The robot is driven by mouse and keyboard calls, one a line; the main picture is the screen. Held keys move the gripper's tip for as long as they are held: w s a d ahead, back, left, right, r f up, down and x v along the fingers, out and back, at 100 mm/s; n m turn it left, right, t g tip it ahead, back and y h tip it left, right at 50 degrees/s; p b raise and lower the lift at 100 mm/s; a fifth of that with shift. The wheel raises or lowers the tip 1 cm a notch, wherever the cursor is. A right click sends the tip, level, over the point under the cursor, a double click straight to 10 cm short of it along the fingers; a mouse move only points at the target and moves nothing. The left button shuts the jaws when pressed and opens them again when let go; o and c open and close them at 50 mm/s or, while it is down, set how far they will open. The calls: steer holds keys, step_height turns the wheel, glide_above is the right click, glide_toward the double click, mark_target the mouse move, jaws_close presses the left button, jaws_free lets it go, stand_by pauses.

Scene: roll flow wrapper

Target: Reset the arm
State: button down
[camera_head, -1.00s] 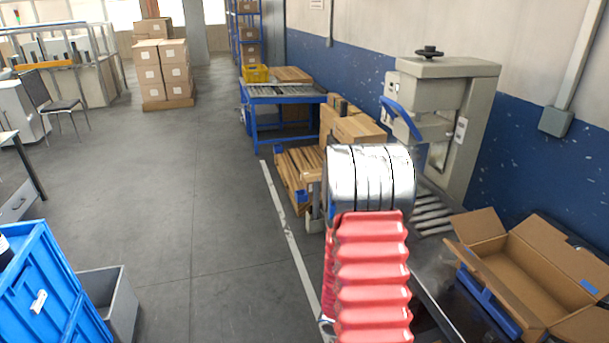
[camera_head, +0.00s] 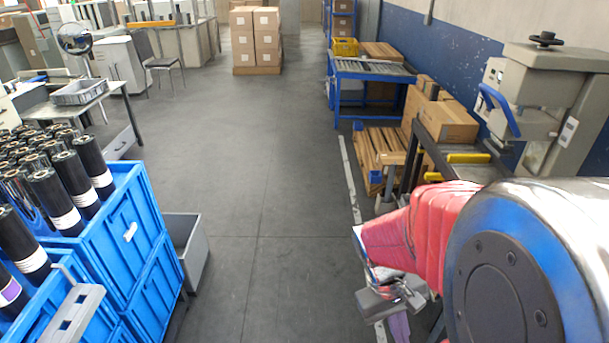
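My arm enters the head view from the right, with a large silver joint in front and a red ribbed sleeve behind it. My gripper (camera_head: 392,298) is at the lower middle right, at the end of the red sleeve, over the floor beside the conveyor side. Its metal parts are small and partly turned away, so I cannot see whether the fingers are apart.
Blue crates (camera_head: 125,235) with black rolls (camera_head: 75,178) stand at left, beside a grey bin (camera_head: 187,250). The floor (camera_head: 270,200) between is clear. A sealing machine (camera_head: 545,95), cardboard boxes (camera_head: 448,122) and a blue roller table (camera_head: 372,75) line the right.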

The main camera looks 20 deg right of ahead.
steer(key=w+a+r+t+y, duration=0.1)
steer(key=w+a+r+t, duration=0.2)
steer(key=a+r, duration=0.5)
steer(key=w+a+r+n+t+y, duration=0.1)
steer(key=w+a+r+t, duration=0.2)
steer(key=a+r+t, duration=0.3)
step_height(320, 180, up, 3)
steer(key=shift+a+r, duration=0.2)
steer(key=shift+a, duration=0.65)
steer(key=shift+d, duration=0.15)
